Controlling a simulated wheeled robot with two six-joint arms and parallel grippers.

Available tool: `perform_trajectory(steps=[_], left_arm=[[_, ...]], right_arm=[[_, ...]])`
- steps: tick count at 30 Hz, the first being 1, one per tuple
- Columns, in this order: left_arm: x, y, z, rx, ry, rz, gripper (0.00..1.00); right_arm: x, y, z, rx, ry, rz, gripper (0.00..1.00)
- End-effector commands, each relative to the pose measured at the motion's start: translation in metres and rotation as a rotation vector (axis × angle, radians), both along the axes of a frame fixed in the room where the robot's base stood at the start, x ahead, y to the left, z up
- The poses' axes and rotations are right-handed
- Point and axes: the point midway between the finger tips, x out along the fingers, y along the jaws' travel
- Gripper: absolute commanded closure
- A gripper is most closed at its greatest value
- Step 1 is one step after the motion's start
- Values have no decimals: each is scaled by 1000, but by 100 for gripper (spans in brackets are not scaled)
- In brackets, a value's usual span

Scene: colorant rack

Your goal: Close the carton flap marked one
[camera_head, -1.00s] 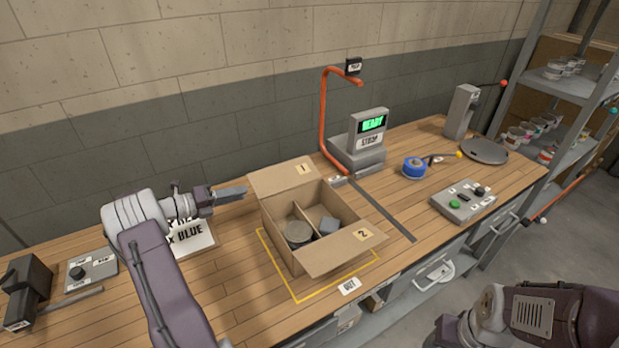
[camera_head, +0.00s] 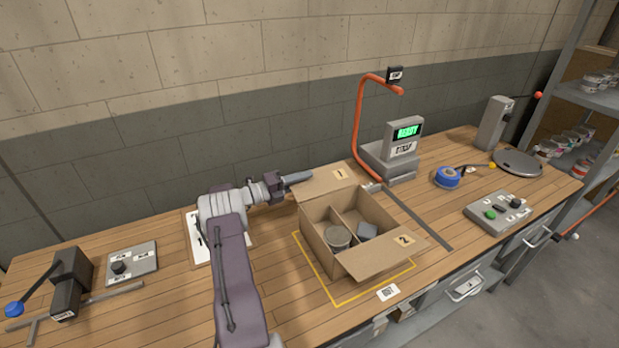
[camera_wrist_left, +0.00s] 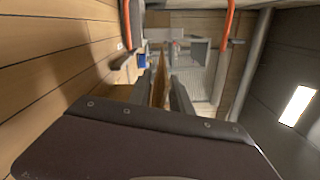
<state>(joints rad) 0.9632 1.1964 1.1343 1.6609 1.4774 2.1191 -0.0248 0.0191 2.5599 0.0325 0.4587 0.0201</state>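The open cardboard carton (camera_head: 318,238) stands on the bench inside a yellow outline. Flap one (camera_head: 331,183), marked "1", is folded outward at the carton's back side. Flap two (camera_head: 385,258) is folded outward at the front. My left gripper (camera_head: 311,177) is at the far left edge of flap one. In the left wrist view, its two dark fingers (camera_wrist_left: 163,92) stand apart. A thin brown cardboard edge (camera_wrist_left: 158,78) shows between them; I cannot tell whether they touch it. My right gripper is not in view.
A grey can (camera_head: 339,237) and a grey block (camera_head: 367,231) are inside the carton. An orange post (camera_head: 358,128) and the "READY" display unit (camera_head: 404,138) stand close behind, to the right. A brick wall runs behind the bench.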

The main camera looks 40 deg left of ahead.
Motion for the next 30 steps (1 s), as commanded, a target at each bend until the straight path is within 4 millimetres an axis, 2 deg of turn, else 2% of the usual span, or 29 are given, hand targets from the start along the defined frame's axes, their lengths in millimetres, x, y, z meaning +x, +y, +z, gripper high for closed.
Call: perform_trajectory(steps=[4, 12, 13, 15, 16, 30], left_arm=[[15, -8, 0, 1, 0, -1, 75], [18, -9, 0, 1, 0, 0, 75], [18, -9, 0, 1, 0, 0, 77], [18, -9, 0, 1, 0, 0, 97], [18, -9, 0, 1, 0, 0, 100], [17, -9, 0, 1, 1, -1, 100]], right_arm=[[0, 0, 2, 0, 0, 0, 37], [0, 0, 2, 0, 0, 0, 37], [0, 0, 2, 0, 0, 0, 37], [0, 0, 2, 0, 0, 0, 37], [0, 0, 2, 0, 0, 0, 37], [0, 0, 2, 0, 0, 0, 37]])
